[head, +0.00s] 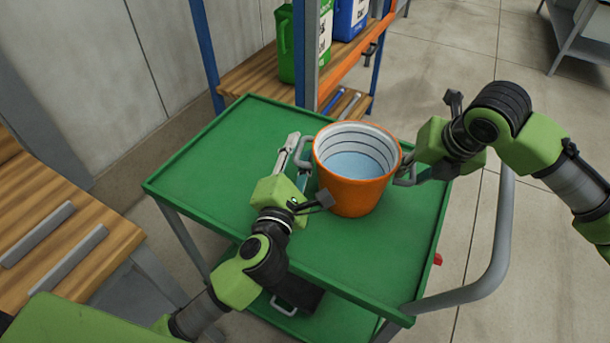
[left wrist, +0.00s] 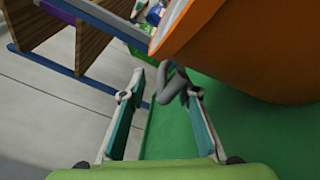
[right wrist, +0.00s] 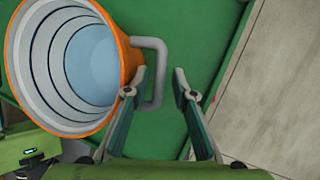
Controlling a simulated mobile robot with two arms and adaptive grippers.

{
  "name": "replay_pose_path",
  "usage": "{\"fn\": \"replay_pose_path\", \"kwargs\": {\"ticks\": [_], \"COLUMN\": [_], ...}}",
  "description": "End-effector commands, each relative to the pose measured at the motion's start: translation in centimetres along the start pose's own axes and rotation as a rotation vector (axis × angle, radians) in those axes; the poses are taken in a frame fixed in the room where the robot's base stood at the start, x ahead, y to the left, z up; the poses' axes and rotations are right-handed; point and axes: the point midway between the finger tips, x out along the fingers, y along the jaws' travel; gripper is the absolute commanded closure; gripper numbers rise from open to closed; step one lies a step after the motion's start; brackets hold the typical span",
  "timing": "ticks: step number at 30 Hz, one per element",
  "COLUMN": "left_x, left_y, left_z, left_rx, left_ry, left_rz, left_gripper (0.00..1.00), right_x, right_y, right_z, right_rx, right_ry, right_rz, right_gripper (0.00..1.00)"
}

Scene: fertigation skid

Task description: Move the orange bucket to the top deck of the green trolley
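The orange bucket (head: 352,195) stands upright on the top deck of the green trolley (head: 215,160), toward its right side. It has a pale ringed inside, a light blue bottom or liquid, and a grey handle on each side. My left gripper (head: 296,160) is open at the bucket's left handle; in the left wrist view that handle (left wrist: 174,86) lies between the spread fingertips (left wrist: 162,97). My right gripper (head: 418,172) is open at the right handle; in the right wrist view its fingers (right wrist: 157,85) stand apart on both sides of the handle (right wrist: 158,62).
A shelf rack (head: 250,78) with a green canister (head: 288,45) and a blue canister (head: 350,18) stands behind the trolley. A wooden bench (head: 75,215) with two grey bars is at left. The deck's left part is clear. The trolley's grey push handle (head: 495,260) curves at right.

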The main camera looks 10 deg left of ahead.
Motion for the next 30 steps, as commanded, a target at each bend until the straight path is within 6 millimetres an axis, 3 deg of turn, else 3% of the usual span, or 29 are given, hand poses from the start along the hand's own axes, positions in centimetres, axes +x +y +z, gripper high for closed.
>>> {"fn": "replay_pose_path", "kwargs": {"ticks": [8,21,30], "left_x": [-1.6,-10.3,-12.1], "left_y": [-0.1,-0.1,0.0], "left_z": [-0.1,-0.1,0.0], "left_rx": [0.001,0.001,0.0], "left_ry": [0.002,0.002,0.0], "left_rz": [-0.003,-0.003,0.0], "left_gripper": [0.71,0.71,0.71], "right_x": [0.0,0.0,-0.8], "right_y": [0.0,0.0,0.0], "right_z": [0.0,0.0,0.1], "right_rx": [0.0,0.0,0.0], "right_ry": [0.0,0.0,-0.002], "right_rz": [0.0,0.0,0.001], "right_gripper": [0.75,0.75,0.75]}}
